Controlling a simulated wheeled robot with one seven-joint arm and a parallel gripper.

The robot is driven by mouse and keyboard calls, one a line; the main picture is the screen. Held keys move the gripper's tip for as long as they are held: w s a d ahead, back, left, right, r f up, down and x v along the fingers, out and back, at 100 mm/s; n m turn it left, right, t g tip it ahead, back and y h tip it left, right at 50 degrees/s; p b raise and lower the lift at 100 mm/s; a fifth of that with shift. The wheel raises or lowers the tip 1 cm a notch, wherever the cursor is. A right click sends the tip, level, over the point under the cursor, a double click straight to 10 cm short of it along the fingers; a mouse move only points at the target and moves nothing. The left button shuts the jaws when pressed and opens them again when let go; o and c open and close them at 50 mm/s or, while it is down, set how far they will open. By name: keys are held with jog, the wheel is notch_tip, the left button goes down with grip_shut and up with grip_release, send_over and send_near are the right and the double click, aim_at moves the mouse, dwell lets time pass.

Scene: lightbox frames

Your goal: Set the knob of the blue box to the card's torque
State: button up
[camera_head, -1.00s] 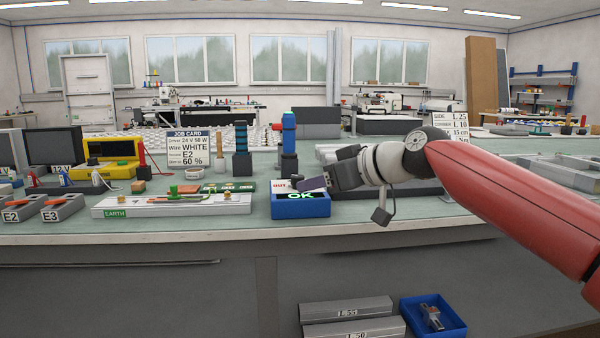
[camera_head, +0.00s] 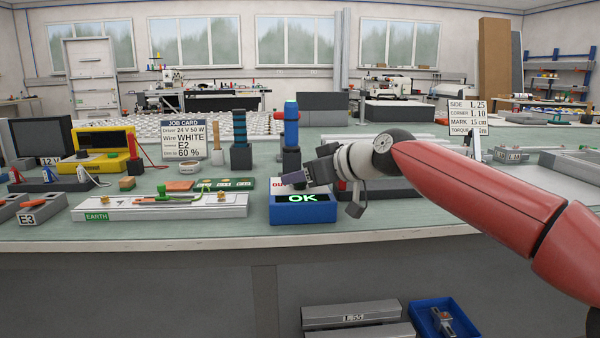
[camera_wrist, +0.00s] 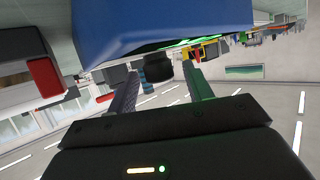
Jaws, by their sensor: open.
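The blue box (camera_head: 303,214) stands near the bench's front edge, its display showing a green OK. A red OUT label shows on its top. My gripper (camera_head: 296,180) is just above the box, open. In the wrist view my gripper (camera_wrist: 160,72) has its fingers apart, with the blue box (camera_wrist: 150,25) close at the top. A dark round thing shows between the fingertips; I cannot tell whether it is the knob. The torque value is not readable.
A blue driver (camera_head: 291,126) stands upright behind the box. A job card (camera_head: 184,140) stands at left. The EARTH board (camera_head: 160,208) lies left of the box. Grey profiles (camera_head: 350,314) and a blue tray (camera_head: 440,322) are below the bench front.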

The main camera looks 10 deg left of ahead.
jog(key=shift+w+a+f, duration=0.25)
jog(key=shift+w+a, duration=0.05)
jog(key=shift+a, duration=0.15)
jog(key=c, duration=1)
jog(key=shift+o, duration=0.2)
